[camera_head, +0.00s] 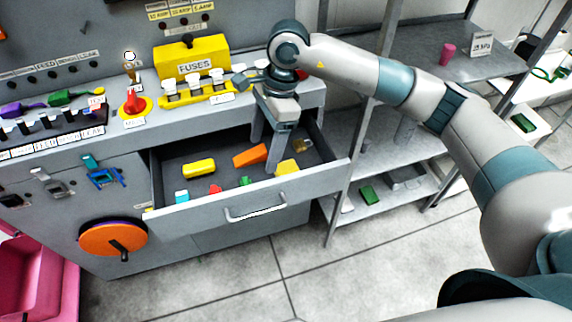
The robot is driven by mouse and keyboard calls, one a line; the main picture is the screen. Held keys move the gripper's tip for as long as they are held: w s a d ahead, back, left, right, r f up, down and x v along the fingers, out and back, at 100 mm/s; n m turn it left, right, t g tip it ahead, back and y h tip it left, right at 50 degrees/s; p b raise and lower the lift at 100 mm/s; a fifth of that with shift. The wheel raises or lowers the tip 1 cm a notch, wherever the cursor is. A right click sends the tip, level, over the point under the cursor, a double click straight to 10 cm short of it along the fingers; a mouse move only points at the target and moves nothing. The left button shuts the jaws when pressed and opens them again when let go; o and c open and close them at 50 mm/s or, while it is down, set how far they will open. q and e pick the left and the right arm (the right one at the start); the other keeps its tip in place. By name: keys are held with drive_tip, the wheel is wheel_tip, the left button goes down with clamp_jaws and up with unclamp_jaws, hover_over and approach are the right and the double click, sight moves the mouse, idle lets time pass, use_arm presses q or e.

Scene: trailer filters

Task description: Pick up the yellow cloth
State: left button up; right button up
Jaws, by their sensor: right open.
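A yellow piece (287,166), which looks like the yellow cloth, lies in the open drawer (188,203) near its right front corner. Its exact shape is hard to tell at this size. My right gripper (264,156) reaches down into the drawer from above, fingers pointing down and apart. It is open, with its fingertips just left of the yellow piece. An orange block (250,155) lies behind and beside the fingers. My left gripper is out of view.
The drawer also holds a yellow block (198,169) and small red, green and blue pieces. Above stands a yellow fuse box (192,58) on the console ledge. A metal shelf rack (372,205) stands close on the right. The floor in front is clear.

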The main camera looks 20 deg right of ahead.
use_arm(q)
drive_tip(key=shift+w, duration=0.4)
use_arm(e)
drive_tip(key=w+d+r+h, duration=0.1)
drive_tip(key=w+d+h, duration=0.1)
drive_tip(key=d, duration=0.5)
drive_tip(key=shift+w+r+t+h, duration=0.35)
drive_tip(key=shift+w+t+h, duration=0.05)
drive_tip(key=shift+w, duration=0.45)
drive_tip(key=shift+a+f, duration=0.1)
drive_tip(key=p, duration=0.2)
approach(288, 168)
wheel_tip(288, 168, down, 3)
drive_tip(key=shift+s+p, duration=0.1)
drive_tip(key=shift+p, duration=0.45)
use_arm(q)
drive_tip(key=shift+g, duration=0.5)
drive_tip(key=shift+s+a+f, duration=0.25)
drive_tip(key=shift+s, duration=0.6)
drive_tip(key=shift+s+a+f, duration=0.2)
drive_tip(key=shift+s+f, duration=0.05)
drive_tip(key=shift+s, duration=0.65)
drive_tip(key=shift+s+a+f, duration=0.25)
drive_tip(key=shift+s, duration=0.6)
use_arm(e)
drive_tip(key=shift+f, duration=0.65)
